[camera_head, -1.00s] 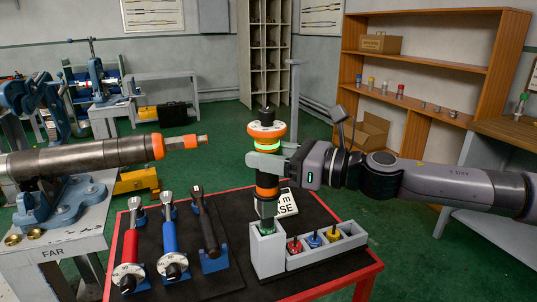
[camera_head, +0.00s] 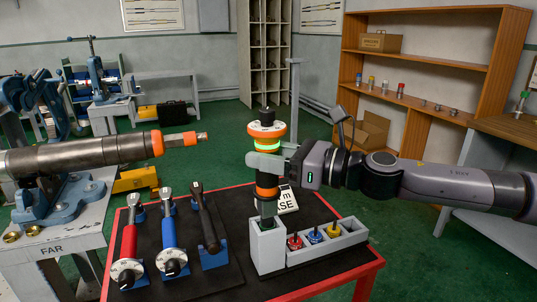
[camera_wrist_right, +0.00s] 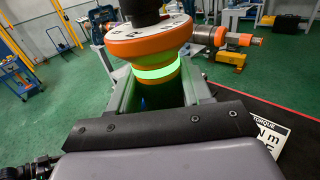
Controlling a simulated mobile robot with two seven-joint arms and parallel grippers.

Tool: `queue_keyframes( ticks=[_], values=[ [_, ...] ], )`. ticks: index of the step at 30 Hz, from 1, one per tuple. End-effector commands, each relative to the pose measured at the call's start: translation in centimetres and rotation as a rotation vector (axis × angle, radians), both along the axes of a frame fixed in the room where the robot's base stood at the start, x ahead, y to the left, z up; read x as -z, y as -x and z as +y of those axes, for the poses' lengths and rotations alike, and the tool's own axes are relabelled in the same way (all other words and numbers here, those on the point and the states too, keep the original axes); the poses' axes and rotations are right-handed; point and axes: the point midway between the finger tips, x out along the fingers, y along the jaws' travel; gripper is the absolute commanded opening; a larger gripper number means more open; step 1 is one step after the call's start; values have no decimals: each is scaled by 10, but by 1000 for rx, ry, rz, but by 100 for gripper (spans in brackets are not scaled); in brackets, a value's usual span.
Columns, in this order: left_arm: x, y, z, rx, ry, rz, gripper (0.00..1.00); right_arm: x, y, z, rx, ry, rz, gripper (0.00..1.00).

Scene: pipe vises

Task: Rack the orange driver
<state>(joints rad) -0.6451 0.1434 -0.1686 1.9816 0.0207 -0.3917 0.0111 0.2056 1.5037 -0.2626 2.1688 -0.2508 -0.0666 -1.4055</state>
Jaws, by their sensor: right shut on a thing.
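The orange driver (camera_head: 267,130) stands upright, with an orange-rimmed dial on top, a lit green ring below it and a dark lower body with an orange band. My right gripper (camera_head: 262,160) is shut around the driver just below the green ring. The driver's lower end is at the top of the tall grey holder (camera_head: 268,250); how deep it sits there is hard to tell. In the right wrist view the driver (camera_wrist_right: 150,50) fills the space between the fingers. My left gripper is not in view.
Red, blue and black torque wrenches (camera_head: 168,240) lie in cradles on the red-edged table (camera_head: 330,285). A grey tray (camera_head: 325,248) with red, blue and yellow bits adjoins the holder. A large pipe (camera_head: 80,155) in a blue vise points in from the left.

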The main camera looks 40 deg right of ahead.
Motion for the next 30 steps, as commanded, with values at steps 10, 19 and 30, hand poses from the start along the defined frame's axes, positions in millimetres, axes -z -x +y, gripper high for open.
queue_keyframes(
  ticks=[10,19,30],
  values=[
    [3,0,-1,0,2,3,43,2,0,0,1,1,-6,0],
    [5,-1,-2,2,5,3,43,6,0,0,1,1,-6,0],
    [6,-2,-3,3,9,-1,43,11,0,0,1,0,-6,0]
  ],
)
